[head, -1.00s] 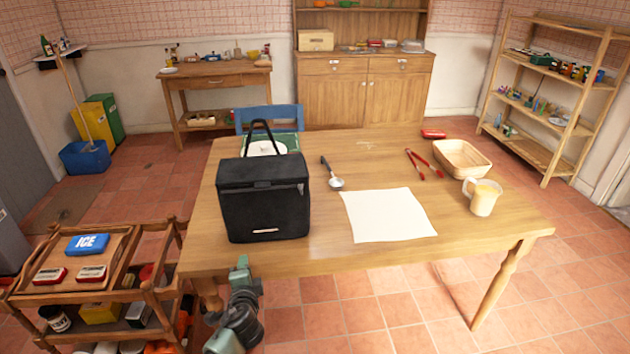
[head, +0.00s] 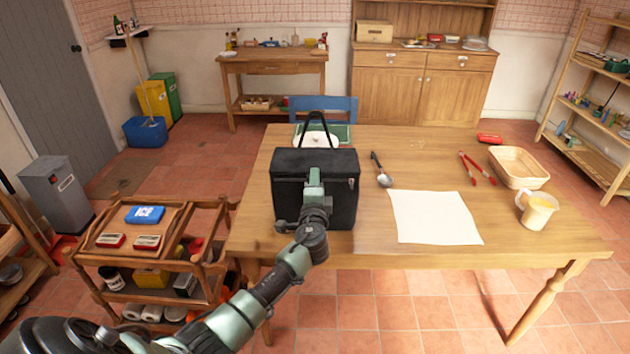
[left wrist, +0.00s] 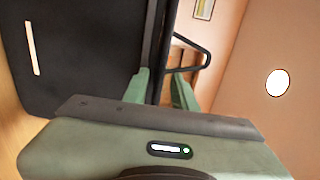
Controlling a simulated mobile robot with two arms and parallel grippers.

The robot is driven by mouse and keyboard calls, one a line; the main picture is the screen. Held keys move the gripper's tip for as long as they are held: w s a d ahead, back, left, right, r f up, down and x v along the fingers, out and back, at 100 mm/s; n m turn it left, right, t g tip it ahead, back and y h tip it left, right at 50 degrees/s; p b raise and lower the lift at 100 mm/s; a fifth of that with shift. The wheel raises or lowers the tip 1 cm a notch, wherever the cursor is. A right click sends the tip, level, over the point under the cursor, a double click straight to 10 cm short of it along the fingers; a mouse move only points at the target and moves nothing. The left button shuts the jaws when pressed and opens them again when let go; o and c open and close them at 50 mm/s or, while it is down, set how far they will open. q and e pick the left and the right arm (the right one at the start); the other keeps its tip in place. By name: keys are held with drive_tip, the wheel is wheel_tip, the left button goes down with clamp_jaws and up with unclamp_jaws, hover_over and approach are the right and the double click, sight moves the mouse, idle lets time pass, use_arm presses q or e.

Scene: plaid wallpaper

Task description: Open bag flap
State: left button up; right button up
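The black bag (head: 342,205) stands upright on the wooden table with its top flap (head: 296,160) closed and its handle loop (head: 317,118) raised. In the left wrist view the bag's front (left wrist: 70,60) with a pale strip fills the left side, turned sideways. My left gripper (head: 314,176) is at the upper front of the bag. In the left wrist view its green fingers (left wrist: 162,92) are apart, with a dark edge of the bag near the gap. I cannot tell whether either finger touches the bag. My right gripper is out of view.
A wooden cart (head: 190,225) with a blue ice pack (head: 145,214) stands at the left.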

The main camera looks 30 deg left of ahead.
use_arm(q)
drive_tip(key=shift+c, duration=0.4)
clamp_jaws()
idle(1.1)
